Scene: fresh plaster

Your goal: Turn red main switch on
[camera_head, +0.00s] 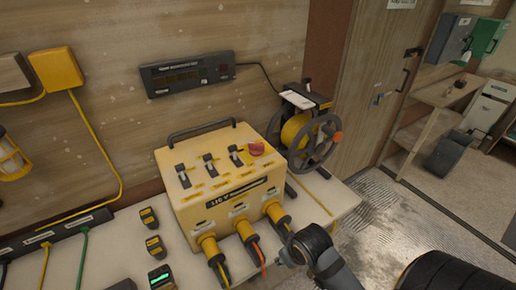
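The red main switch (257,149) is a round red knob at the right end of the top of a yellow power box (222,178). The box stands on a light bench against the wall. Several dark toggle switches sit in a row left of the knob. Nothing of mine touches the knob. My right arm comes in from the lower right, with a dark joint in front of the box's lower right side. No fingers of my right gripper can be made out. My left gripper does not show.
Thick yellow plugs (245,229) with cables stick out of the box front. A cable reel (304,138) stands close to the right of the knob. Small yellow-black devices (154,246) lie left of the box. A dark display panel (187,74) hangs on the wall above.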

